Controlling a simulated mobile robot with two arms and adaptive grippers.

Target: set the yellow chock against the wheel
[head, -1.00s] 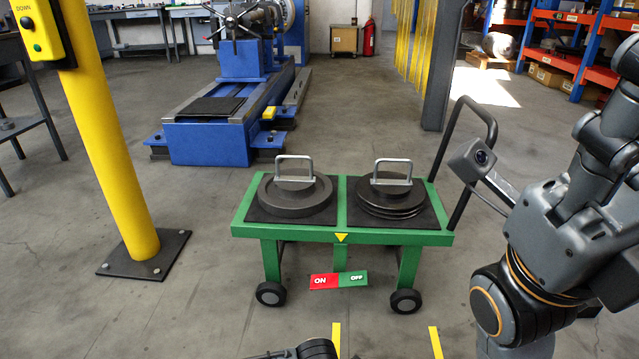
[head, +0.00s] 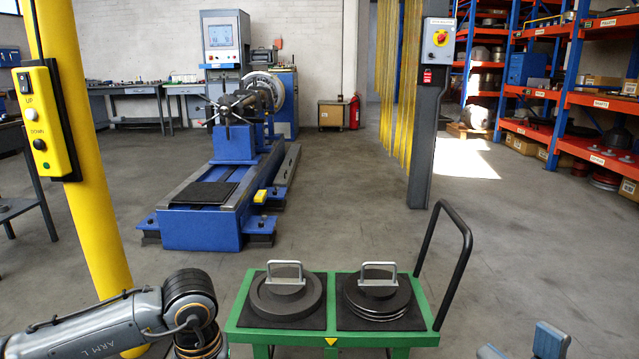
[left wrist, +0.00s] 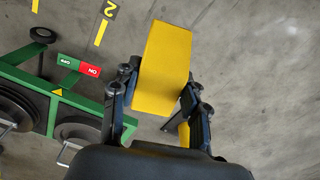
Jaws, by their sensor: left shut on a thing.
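The yellow chock (left wrist: 163,65) is in my left gripper (left wrist: 160,92), with one finger on each side of it, above the floor in the left wrist view. A dark wheel (left wrist: 42,34) of the green cart shows at the upper left there, apart from the chock. In the head view the cart (head: 332,338) stands at the bottom centre, its wheels out of frame. My left arm comes in from the left; its gripper is out of that view. My right gripper (head: 522,350) shows only its two separated fingertips at the bottom edge, with nothing visible between them.
The cart carries two dark discs with handles. A red-green ON/OFF plate (left wrist: 78,66) is on the cart's near side. A yellow post (head: 85,170) stands left, a blue machine (head: 205,228) behind, and a grey post (head: 428,130) to the right. Open floor lies right of the cart.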

